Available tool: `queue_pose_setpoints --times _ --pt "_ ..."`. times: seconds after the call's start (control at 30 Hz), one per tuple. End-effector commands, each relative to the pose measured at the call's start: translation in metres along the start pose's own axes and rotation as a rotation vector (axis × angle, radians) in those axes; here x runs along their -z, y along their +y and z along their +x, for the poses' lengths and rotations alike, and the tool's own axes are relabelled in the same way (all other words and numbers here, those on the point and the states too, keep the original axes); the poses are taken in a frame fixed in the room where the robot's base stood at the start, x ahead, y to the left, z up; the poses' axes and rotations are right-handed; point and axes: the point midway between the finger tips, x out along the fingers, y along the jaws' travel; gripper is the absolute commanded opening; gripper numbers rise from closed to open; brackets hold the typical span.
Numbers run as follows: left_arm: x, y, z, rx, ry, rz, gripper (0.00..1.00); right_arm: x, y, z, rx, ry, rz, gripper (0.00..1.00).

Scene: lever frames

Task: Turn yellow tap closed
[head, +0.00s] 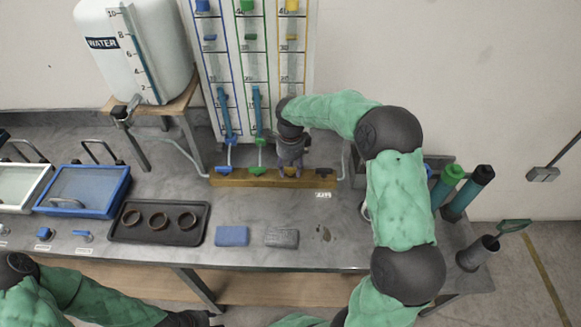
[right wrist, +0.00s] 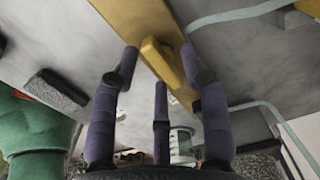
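The yellow tap (right wrist: 158,58) sits on a yellow bar (right wrist: 140,18) and shows between my fingertips in the right wrist view. In the head view my right gripper (head: 291,166) points down over it and hides most of it. My right gripper (right wrist: 160,62) is open, with purple-grey fingers spread on both sides of the tap handle and a third finger below. I cannot tell whether any finger touches the handle. My left gripper (head: 198,318) is dark and partly cut off at the bottom edge in the head view.
The blue tap (head: 224,169) and green tap (head: 260,170) stand left of the yellow one on the same bar. A gauge panel (head: 235,60) rises behind.

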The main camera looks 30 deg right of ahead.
Motion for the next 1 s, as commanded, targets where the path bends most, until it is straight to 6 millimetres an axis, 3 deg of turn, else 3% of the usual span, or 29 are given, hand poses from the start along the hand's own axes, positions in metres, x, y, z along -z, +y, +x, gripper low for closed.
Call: queue_pose_setpoints --times 0.27,0.7,1.0 --pt "0.0 0.0 0.0 0.0 0.0 0.0 0.4 0.0 -0.001 -0.011 0.003 -0.001 -0.001 0.45" --pt "0.0 0.0 0.0 0.0 0.0 0.0 0.4 -0.001 -0.001 -0.091 0.003 -0.001 0.0 0.45" --pt "0.0 0.0 0.0 0.0 0.0 0.0 0.4 0.0 0.0 -0.118 0.0 0.0 -0.001 0.45"
